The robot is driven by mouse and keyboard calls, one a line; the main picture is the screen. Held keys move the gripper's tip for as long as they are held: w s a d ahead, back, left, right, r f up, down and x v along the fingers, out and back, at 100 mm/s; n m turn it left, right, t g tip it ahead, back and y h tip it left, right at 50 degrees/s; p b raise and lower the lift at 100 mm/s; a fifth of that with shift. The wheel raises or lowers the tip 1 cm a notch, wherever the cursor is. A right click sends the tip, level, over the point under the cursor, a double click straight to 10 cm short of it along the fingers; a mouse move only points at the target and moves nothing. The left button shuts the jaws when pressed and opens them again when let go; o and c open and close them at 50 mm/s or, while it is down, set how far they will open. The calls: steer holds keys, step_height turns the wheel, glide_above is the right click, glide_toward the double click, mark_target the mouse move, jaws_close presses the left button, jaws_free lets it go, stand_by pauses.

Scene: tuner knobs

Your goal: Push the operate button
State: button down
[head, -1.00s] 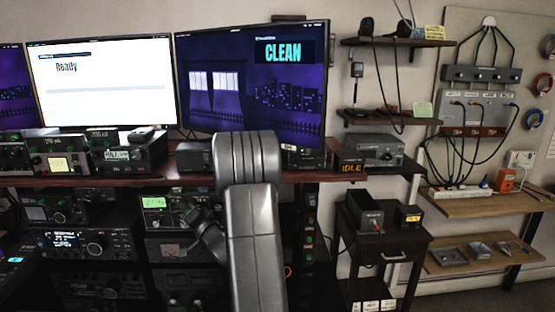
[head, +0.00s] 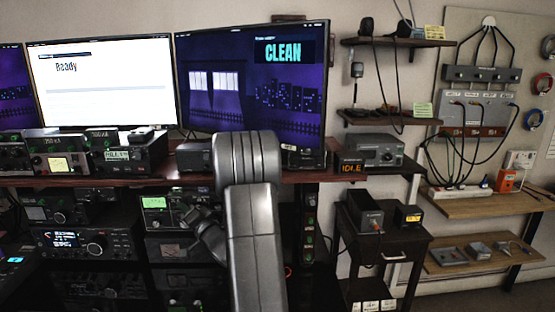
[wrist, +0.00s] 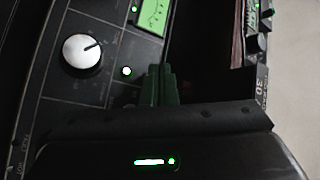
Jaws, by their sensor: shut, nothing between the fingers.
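In the wrist view a dark panel carries a small round pale button (wrist: 127,71) with a green glow; no label is readable, so I cannot tell whether it is the operate button. A large silver knob (wrist: 82,54) sits to its left, and a lit green display (wrist: 152,15) is above. My gripper (wrist: 159,70) is shut and empty, its tips just right of the pale button and apart from it in the picture.
A dark gap lies right of the panel in the wrist view, with a column of green-lit controls (wrist: 257,25) beyond it. In the head view, the wooden desk shelf (head: 330,173) is above the lower units. An amber "IDLE" display (head: 351,168) stands at its right.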

steer(key=shift+w+f+b, duration=0.1)
steer(key=shift+w+b, duration=0.15)
steer(key=shift+b, duration=0.3)
steer(key=shift+w, duration=0.3)
stand_by(0.6)
steer(key=shift+s+b, duration=0.15)
steer(key=shift+b, duration=0.45)
steer(key=shift+s+b, duration=0.45)
steer(key=shift+b, duration=0.15)
steer(key=s+b, duration=0.5)
steer(key=s, duration=0.1)
steer(key=shift+d+b, duration=0.15)
steer(key=shift+b, duration=0.15)
steer(key=shift+d, duration=0.1)
